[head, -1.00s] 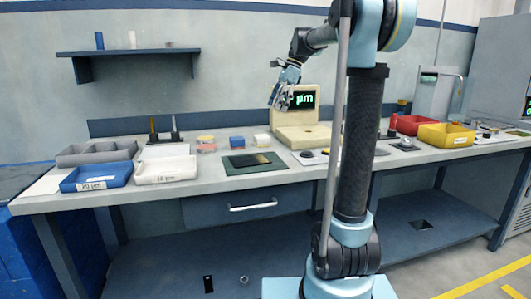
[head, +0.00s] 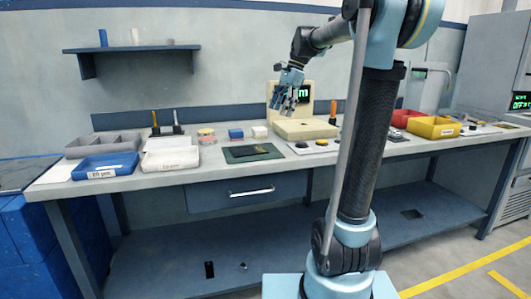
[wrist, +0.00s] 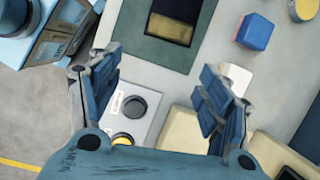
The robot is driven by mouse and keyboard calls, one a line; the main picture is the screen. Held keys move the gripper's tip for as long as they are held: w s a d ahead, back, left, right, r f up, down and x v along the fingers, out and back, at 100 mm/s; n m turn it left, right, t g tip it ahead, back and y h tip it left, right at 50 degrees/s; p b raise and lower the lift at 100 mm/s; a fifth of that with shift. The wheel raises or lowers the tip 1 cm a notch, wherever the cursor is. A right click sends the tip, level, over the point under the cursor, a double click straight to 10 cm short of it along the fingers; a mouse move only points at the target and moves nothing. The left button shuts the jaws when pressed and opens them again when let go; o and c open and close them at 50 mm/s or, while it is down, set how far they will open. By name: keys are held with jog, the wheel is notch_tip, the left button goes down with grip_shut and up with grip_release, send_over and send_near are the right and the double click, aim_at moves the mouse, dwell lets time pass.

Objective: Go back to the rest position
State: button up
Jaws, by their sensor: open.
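My gripper (head: 287,103) hangs above the workbench in the head view, in front of the cream gauge with the "µm" display (head: 303,92). In the wrist view its two blue fingers (wrist: 163,95) are spread apart with nothing held between them. Below the gap I see the grey bench top and part of a white plate with round buttons. The gripper touches nothing that I can see.
The bench (head: 222,172) holds a blue bin (head: 107,166), a white bin (head: 170,159), a grey tray (head: 103,143), a dark green mat (head: 235,156) and a yellow bin (head: 433,127). A wall shelf (head: 132,48) is at upper left.

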jog(key=s+d+f+n+t+h, duration=0.1)
jog(key=s+d+f+n, duration=0.3)
jog(key=s+f, duration=0.5)
jog(key=s+d+f+n+t+h, duration=0.1)
jog(key=s+d+f+n, duration=0.3)
jog(key=s+f, duration=0.6)
jog(key=s+d+f+n+t+h, duration=0.1)
jog(key=s+d+f+n, duration=0.4)
jog(key=s+f, duration=0.5)
jog(key=shift+s+f+h, duration=0.15)
jog(key=shift+s+h, duration=0.1)
jog(key=shift+h, duration=0.25)
